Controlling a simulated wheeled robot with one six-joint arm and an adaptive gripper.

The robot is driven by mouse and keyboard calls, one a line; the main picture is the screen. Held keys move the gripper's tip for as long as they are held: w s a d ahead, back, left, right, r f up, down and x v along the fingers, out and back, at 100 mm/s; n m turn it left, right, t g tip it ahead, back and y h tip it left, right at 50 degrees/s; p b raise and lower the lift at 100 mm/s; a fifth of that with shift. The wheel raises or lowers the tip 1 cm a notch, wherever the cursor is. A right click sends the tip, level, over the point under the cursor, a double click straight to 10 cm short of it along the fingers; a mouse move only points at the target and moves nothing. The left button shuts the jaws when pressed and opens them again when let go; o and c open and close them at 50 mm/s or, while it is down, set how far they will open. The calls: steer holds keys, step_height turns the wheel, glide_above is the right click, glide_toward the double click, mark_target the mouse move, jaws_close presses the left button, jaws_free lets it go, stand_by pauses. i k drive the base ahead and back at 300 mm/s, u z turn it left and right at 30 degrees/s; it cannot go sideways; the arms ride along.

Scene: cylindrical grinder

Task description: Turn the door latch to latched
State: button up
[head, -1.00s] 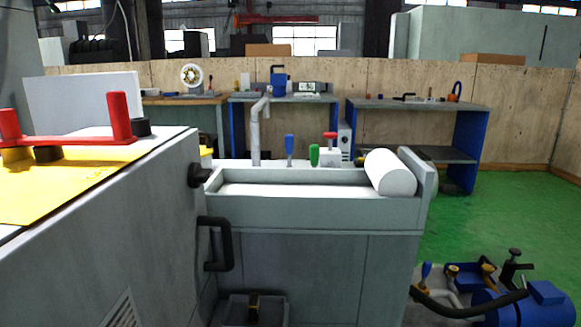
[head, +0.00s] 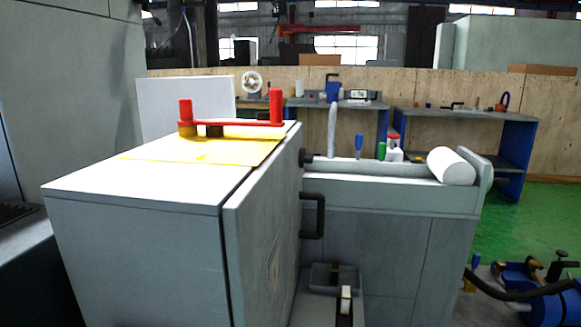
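A grey cabinet (head: 130,197) of the grinder stands in front of me, with its door panel (head: 252,235) on the right side. A black handle (head: 313,216) sticks out from the door's far edge. A small black knob (head: 305,158) sits above it; I cannot tell for certain whether this is the door latch, nor its turn position. On the cabinet top, a red bar with two upright posts (head: 235,122) lies over a yellow plate (head: 205,149). My gripper is not in view.
A grey trough (head: 400,192) with a white cylinder (head: 451,166) stands behind the door. A small open bin (head: 320,277) is low beside it. A blue motor with a hose (head: 535,305) is at lower right. Workbenches (head: 465,115) line the back wall; green floor (head: 550,225) is clear at right.

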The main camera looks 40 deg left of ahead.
mark_target(304, 158)
steer(key=u, duration=0.9)
steer(key=i, duration=0.95)
